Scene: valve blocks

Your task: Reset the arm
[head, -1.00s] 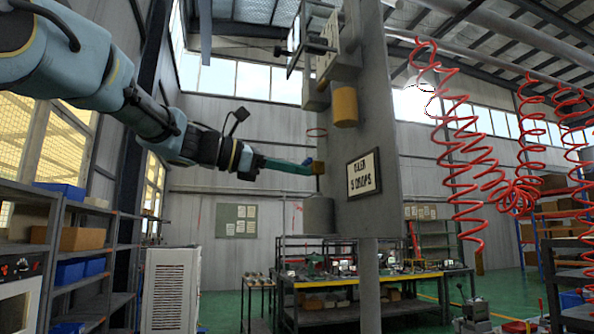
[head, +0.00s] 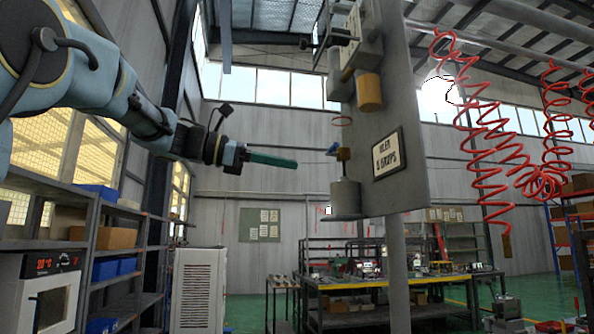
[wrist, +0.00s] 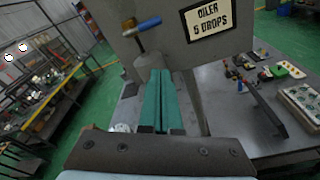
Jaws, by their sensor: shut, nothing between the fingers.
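My gripper (head: 296,164) reaches in from the left in the head view. Its green fingers are shut with nothing between them and point right, toward the valve panel. The fingers also show in the wrist view (wrist: 160,72), side by side. The grey upright panel (head: 405,110) carries a sign (head: 388,155) reading "OILER 5 DROPS". On the panel's left side is a small valve with a brass body and blue handle (head: 333,149), above a grey cylinder (head: 345,196). The handle also shows in the wrist view (wrist: 148,24). A clear gap separates the fingertips from the valve in the head view.
A yellow-brown cylinder (head: 368,92) and other fittings sit higher on the panel. Red coiled hoses (head: 487,150) hang at the right. Shelves (head: 110,235) and a white cabinet (head: 198,290) stand at the left. A workbench (head: 440,280) is behind. Open air surrounds my gripper.

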